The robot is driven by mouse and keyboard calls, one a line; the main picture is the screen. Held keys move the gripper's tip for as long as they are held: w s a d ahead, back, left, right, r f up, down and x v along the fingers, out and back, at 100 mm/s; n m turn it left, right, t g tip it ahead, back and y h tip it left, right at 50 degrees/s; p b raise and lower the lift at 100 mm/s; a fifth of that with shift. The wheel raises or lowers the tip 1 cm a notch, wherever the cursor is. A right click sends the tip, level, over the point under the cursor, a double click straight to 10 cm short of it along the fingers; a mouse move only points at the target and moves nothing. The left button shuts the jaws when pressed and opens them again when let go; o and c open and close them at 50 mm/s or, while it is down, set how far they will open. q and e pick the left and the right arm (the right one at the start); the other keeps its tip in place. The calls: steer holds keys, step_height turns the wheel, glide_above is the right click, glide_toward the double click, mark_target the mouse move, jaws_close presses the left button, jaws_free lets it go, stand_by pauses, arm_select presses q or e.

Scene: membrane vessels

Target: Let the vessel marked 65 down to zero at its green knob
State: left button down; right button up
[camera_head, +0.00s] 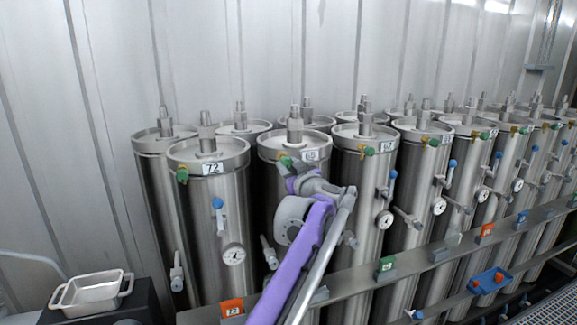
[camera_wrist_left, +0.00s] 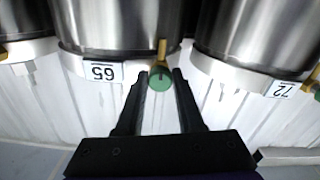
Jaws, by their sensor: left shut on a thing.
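The vessel marked 65 (camera_head: 267,195) is a tall steel cylinder in the front row, right of the vessel marked 72. Its label (camera_wrist_left: 103,71) shows upside down in the left wrist view. Its green knob (camera_wrist_left: 160,79) sits at the top rim beside the label, on a brass stem. My left gripper (camera_wrist_left: 160,74) has its two black fingers on either side of this knob and is shut on it. In the head view the left gripper (camera_head: 287,168) is at the same rim, and my purple arm hides much of the vessel's front, including any gauge there. My right gripper is not in view.
The vessel marked 72 (camera_head: 207,215) stands close on the left, with its own green knob, blue-handled valve and gauge (camera_head: 233,255). More vessels recede to the right. A steel rail (camera_head: 345,284) crosses the fronts. A metal tray (camera_head: 92,293) sits at lower left.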

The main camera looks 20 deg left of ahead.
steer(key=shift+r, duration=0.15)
arm_select(q)
steer(key=n+p, duration=0.3)
steer(key=n, duration=0.1)
steer(key=shift+r, duration=0.15)
steer(key=n+p, duration=0.2)
steer(key=n, duration=0.4)
steer(key=n+p, duration=0.2)
steer(key=n, duration=0.4)
steer(key=shift+r+p, duration=0.1)
steer(key=shift+p, duration=0.25)
steer(key=n+p, duration=0.1)
steer(key=n, duration=0.4)
steer(key=shift+p, duration=0.3)
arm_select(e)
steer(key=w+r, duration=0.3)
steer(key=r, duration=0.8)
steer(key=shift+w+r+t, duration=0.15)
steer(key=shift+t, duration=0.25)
arm_select(q)
steer(key=shift+n, duration=0.3)
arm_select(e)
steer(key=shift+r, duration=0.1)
arm_select(q)
steer(key=c, duration=0.5)
jaws_free()
steer(key=shift+d, duration=0.1)
